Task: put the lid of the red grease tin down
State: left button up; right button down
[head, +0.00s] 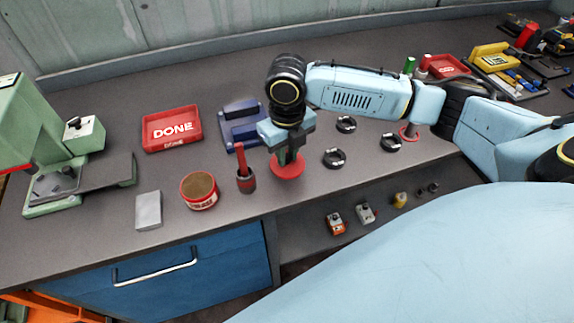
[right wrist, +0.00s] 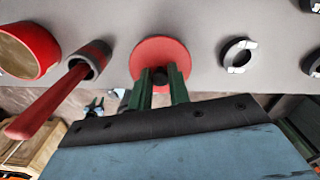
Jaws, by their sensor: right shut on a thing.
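The red lid (head: 287,168) is a flat round disc with a dark knob, held by my right gripper (head: 288,153). In the right wrist view the fingers (right wrist: 160,88) are shut on the knob, with the red lid (right wrist: 160,54) flat beyond them. The lid is level, at or just above the bench top near its front edge; I cannot tell if it touches. The red grease tin (head: 199,202) stands open to the left, brown grease showing; it also shows in the right wrist view (right wrist: 46,44). My left gripper is not in view.
A cup (head: 247,185) with a red-handled brush stands between tin and lid. A blue fixture (head: 240,113) lies behind the gripper. Dark rings (head: 334,158) lie to the right. A red DONE tray (head: 172,146) and grey block (head: 148,209) are left.

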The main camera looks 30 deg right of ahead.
aim_at(287, 165)
jog(key=shift+f, duration=2.25)
jog(key=shift+f, duration=0.15)
jog(key=c, duration=1.3)
grip_release()
notch_tip(287, 165, up, 12)
jog(key=shift+r+p, duration=0.2)
jog(key=shift+p, duration=0.35)
